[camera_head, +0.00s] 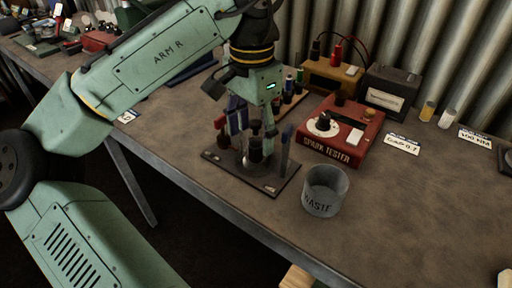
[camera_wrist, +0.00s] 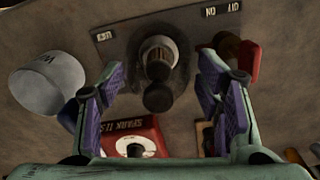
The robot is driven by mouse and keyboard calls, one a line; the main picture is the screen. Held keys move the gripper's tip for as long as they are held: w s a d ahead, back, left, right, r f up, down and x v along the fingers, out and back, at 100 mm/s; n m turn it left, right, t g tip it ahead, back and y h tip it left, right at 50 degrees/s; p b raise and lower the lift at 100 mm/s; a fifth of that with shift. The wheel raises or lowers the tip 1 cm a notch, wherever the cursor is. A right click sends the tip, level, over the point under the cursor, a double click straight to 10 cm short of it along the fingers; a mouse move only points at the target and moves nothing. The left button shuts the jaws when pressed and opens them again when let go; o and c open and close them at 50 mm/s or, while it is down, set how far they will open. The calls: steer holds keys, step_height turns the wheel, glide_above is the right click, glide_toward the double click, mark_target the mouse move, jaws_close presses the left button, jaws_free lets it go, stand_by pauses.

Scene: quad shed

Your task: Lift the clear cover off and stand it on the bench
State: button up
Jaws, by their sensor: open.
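The clear cover (camera_head: 246,161) stands on a dark base plate (camera_head: 268,187) on the bench, around a dark upright part. From above, in the wrist view, the cover (camera_wrist: 138,42) shows as a faint see-through ring with a dark round knob (camera_wrist: 158,97) nearest the camera. My gripper (camera_head: 255,128) points down over the cover. In the wrist view my gripper (camera_wrist: 163,80) is open, with one purple-padded finger on each side of the knob and a gap on both sides. It holds nothing. My fingers partly hide the cover in the head view.
A grey waste cup (camera_head: 325,190) stands right of the plate, and a red spark tester (camera_head: 342,130) behind it. A red-ended lever (camera_wrist: 243,62) sits close beside the cover. The bench (camera_head: 420,210) is clear at the front right.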

mark_target(256, 148)
steer(key=shift+w+d+f+p, duration=0.1)
steer(key=shift+d+f+p, duration=0.1)
steer(key=shift+f, duration=0.95)
steer(key=shift+w+d+f+p, duration=0.1)
steer(key=shift+d+f, duration=0.05)
steer(key=shift+f, duration=0.95)
steer(key=c, duration=0.8)
